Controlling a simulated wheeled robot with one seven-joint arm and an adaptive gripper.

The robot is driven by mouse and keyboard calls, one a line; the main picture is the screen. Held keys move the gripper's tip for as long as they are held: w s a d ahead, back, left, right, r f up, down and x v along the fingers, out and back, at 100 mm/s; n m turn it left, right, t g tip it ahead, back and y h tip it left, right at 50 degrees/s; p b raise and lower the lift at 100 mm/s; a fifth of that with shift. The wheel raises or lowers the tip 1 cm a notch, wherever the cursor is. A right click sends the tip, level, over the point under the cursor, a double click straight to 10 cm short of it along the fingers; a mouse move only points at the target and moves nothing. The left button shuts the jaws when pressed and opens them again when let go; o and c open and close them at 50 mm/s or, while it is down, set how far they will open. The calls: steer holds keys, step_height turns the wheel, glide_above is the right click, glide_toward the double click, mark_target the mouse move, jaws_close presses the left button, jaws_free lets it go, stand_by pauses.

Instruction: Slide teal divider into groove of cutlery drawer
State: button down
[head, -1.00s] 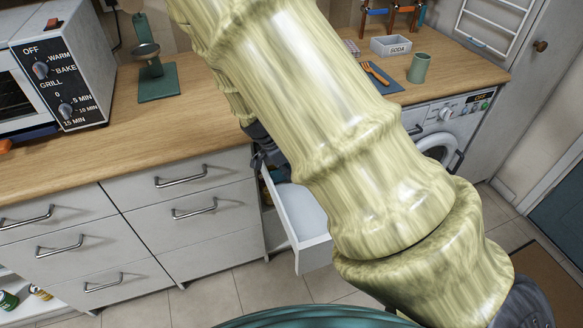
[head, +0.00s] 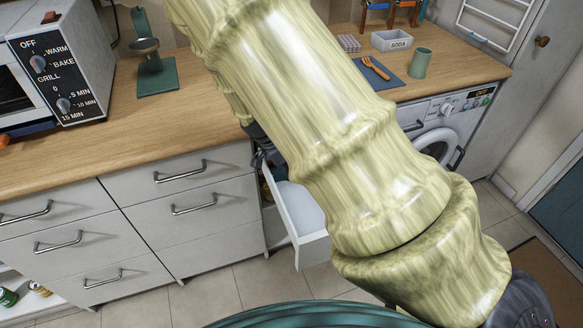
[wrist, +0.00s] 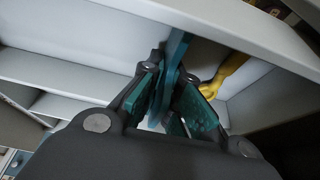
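In the wrist view the teal divider (wrist: 177,45) is a thin upright plate between the fingers of my gripper (wrist: 172,82). The fingers have teal pads and close in on its two faces. The divider's upper part reaches toward a pale drawer wall; its lower end is hidden between the fingers. The open white cutlery drawer (head: 302,212) shows in the head view, partly behind my arm. It also shows in the wrist view (wrist: 75,45). I cannot make out the groove or tell whether the divider is in it. In the head view the gripper and divider are mostly hidden.
A yellow utensil (wrist: 228,75) lies in the drawer, right of the divider. Closed drawers (head: 190,205) stand left of the open one. The wooden worktop (head: 215,115) is above, with a blue mat (head: 385,80) and a green cup (head: 420,63).

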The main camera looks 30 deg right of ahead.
steer(key=shift+f, duration=0.25)
stand_by(0.4)
steer(key=c, duration=1.6)
jaws_free()
steer(key=shift+o, duration=0.2)
steer(key=shift+v, duration=3.75)
